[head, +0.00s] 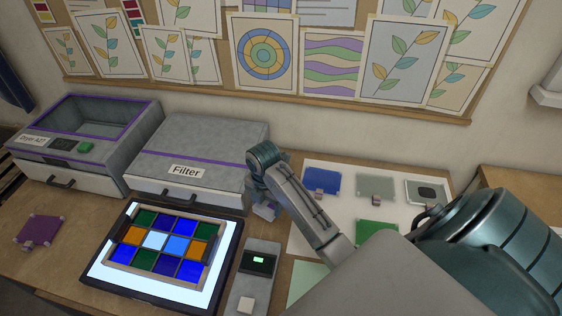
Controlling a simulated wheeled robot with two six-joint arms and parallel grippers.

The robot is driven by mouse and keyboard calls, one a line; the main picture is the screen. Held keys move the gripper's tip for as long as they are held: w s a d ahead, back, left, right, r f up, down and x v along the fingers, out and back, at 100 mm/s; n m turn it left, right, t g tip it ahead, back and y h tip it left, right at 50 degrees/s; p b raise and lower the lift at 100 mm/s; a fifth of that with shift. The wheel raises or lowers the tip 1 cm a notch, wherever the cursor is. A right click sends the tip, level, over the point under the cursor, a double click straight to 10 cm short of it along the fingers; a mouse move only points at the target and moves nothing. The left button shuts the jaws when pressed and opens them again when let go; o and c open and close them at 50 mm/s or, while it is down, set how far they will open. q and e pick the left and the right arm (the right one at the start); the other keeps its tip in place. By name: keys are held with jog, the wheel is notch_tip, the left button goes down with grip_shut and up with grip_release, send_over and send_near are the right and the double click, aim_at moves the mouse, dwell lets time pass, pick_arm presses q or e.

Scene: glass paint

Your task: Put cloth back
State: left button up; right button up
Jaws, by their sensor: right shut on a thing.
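My right arm comes in from the lower right. Its gripper (265,210) points down beside the right front corner of the Filter box (195,150). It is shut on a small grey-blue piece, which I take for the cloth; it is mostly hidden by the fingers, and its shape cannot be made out. No other cloth can be clearly told in the head view. My left gripper is not in view.
A lit panel with a framed grid of coloured glass (148,226) lies in front. A grey device (258,262) stands right of it. A white sheet (318,218) holds blue (321,181), grey (376,189) and green (376,233) plates. A purple plate (38,231) lies left.

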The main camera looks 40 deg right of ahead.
aim_at(269, 229)
jog(key=shift+s+d+f+p, duration=0.15)
jog(key=shift+f+p, duration=0.15)
jog(key=shift+f, duration=0.35)
jog(key=shift+s+a+f+p, duration=0.1)
jog(key=shift+f+p, duration=0.15)
jog(key=shift+f, duration=0.35)
jog(key=shift+a+f+p, duration=0.2)
jog(key=shift+f+p, duration=0.1)
jog(key=shift+f, duration=1.1)
notch_tip(269, 229, down, 4)
jog(key=shift+d+r+p, duration=0.15)
jog(key=shift+p, duration=0.55)
jog(key=shift+f, duration=0.25)
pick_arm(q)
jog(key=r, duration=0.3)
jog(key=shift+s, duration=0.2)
pick_arm(e)
jog(key=shift+f, duration=0.15)
jog(key=o, duration=1)
jog(key=shift+o, duration=0.2)
